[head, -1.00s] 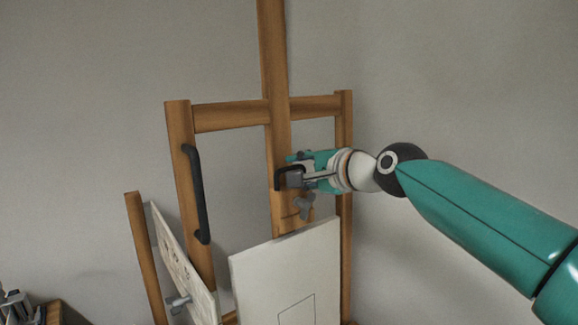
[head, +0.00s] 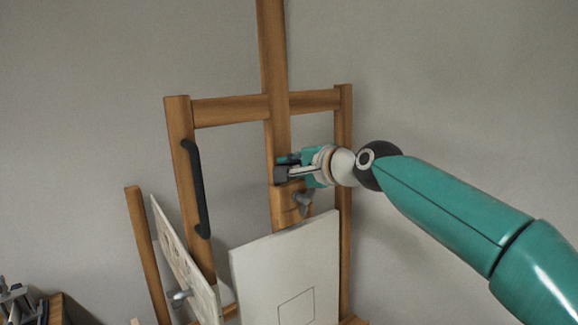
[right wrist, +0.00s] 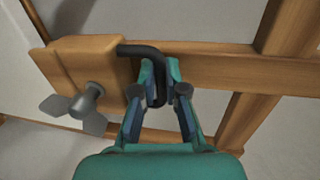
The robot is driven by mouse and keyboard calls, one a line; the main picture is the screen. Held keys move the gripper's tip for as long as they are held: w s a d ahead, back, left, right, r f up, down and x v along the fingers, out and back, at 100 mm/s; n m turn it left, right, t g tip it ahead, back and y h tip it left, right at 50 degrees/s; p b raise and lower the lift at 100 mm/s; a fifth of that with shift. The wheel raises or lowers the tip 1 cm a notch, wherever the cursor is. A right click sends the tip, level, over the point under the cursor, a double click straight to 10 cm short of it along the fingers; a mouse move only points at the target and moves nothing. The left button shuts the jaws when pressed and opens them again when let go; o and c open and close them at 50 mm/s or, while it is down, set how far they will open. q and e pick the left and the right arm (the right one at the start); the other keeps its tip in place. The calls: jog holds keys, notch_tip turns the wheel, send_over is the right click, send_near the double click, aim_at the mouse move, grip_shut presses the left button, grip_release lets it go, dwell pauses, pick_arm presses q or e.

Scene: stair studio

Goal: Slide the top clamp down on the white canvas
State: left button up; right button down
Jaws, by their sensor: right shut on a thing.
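The white canvas (head: 290,270) stands on the wooden easel, a square outline drawn on its face. The top clamp (head: 291,204) is a wooden block on the central mast, with a grey wing knob (head: 304,201). Its lower edge is close to the canvas's top edge; I cannot tell whether they touch. My right gripper (head: 288,173) is shut on the clamp's black handle, at the mast. In the right wrist view the handle (right wrist: 157,72) lies between the fingers, beside the clamp block (right wrist: 82,70) and knob (right wrist: 85,103). My left gripper is not in view.
The easel frame has a crossbar (head: 230,111) and a black side handle (head: 196,188) on its left post. A second panel (head: 182,262) leans at the left. Small items (head: 18,298) stand at the lower left. The wall side on the right is free.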

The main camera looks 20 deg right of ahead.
aim_at(291, 184)
notch_tip(291, 184, down, 4)
jog(key=b, duration=0.3)
jog(key=shift+s+f+b, duration=0.15)
jog(key=shift+f+b, duration=0.05)
jog(key=shift+b, duration=0.1)
jog(key=shift+r, duration=0.1)
jog(key=c, duration=1.2)
grip_release()
jog(key=shift+r, duration=0.1)
jog(key=v, duration=1.2)
